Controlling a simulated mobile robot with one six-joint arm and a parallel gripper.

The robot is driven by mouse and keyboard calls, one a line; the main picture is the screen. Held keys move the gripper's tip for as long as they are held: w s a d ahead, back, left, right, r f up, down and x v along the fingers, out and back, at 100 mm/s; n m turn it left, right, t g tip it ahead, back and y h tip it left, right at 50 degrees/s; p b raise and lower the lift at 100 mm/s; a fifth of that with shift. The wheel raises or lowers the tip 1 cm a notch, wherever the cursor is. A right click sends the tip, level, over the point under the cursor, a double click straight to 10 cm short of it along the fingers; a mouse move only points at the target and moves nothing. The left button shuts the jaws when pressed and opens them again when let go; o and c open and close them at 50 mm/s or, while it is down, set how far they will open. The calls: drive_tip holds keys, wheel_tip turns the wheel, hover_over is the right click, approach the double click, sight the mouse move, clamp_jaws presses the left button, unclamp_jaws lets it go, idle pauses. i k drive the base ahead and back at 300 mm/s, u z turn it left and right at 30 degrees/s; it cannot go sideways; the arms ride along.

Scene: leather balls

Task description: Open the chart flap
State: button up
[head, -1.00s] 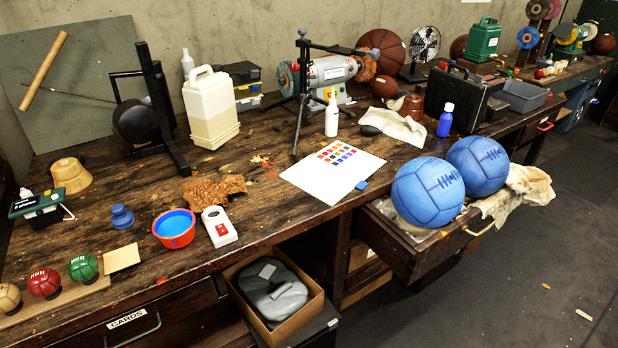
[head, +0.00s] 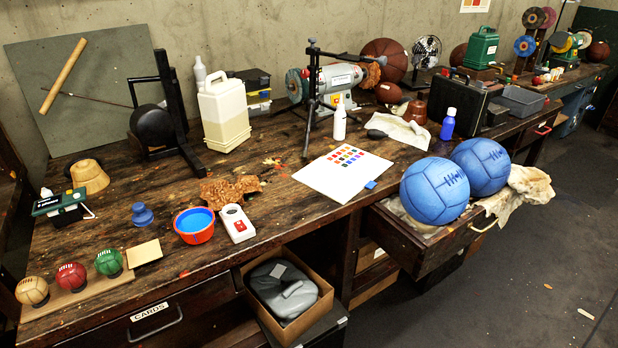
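The chart (head: 343,171) is a white sheet with rows of coloured squares, lying flat on the wooden workbench (head: 285,222). A small blue tab (head: 370,184) shows at its front right edge, and I cannot tell whether it belongs to the flap. A tripod (head: 313,100) stands just behind the chart. The blue balls (head: 435,190) and (head: 482,166) rest in the open drawer to its right. My gripper is not in this view.
A red bowl of blue liquid (head: 194,224) and a white device (head: 236,222) sit left of the chart. A white bottle (head: 340,122) stands behind it. The open drawer (head: 424,247) juts out over the floor. Free floor (head: 520,270) lies at the right.

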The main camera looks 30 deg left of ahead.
sight(340, 183)
drive_tip(key=u, duration=0.7)
drive_tip(key=k, duration=1.05)
drive_tip(key=u, duration=0.35)
drive_tip(key=i, duration=1)
drive_tip(key=u, duration=0.1)
